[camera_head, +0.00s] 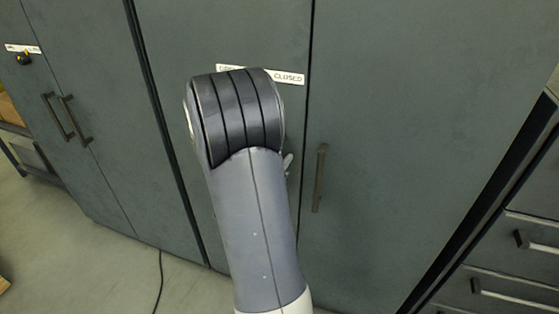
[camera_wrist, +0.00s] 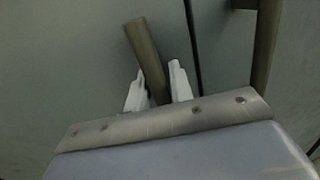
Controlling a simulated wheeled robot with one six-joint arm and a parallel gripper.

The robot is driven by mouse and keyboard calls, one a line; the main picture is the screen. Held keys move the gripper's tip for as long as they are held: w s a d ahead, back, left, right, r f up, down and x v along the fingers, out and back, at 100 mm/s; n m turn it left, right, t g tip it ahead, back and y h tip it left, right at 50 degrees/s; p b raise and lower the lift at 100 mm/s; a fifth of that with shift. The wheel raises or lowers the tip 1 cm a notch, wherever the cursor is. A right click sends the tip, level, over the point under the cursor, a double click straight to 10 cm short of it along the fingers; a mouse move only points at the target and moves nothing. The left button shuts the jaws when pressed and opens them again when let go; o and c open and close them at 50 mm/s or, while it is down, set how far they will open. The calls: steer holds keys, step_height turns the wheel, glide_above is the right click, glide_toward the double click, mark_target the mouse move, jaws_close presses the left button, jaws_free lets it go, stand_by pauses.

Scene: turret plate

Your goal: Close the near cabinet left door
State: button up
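The near cabinet's left door (camera_head: 172,60) is grey-green and looks flush, or nearly so, with the right door (camera_head: 420,120) along a thin dark seam. In the head view my arm hides the left door's handle and my gripper, apart from a small pale bit of it at the arm's right edge. In the wrist view the left door's handle (camera_wrist: 144,46), a brown-grey bar, runs down between the two white fingers of my gripper (camera_wrist: 158,92). The fingers lie close against both sides of the bar and look shut on it.
The right door's handle (camera_head: 320,178) is just right of my arm; it also shows in the wrist view (camera_wrist: 265,45). A label strip (camera_head: 288,77) reading "CLOSED" is above. Another cabinet (camera_head: 70,85) stands left, drawers (camera_head: 510,255) right. A cable (camera_head: 159,280) lies on the floor.

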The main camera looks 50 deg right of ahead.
steer(key=shift+a, duration=0.1)
steer(key=b+v, duration=0.1)
steer(key=v, duration=0.9)
steer(key=shift+a, duration=0.3)
steer(key=p+x, duration=0.1)
steer(key=x, duration=0.9)
steer(key=shift+d, duration=0.3)
steer(key=shift+a+f, duration=0.1)
steer(key=shift+a, duration=0.05)
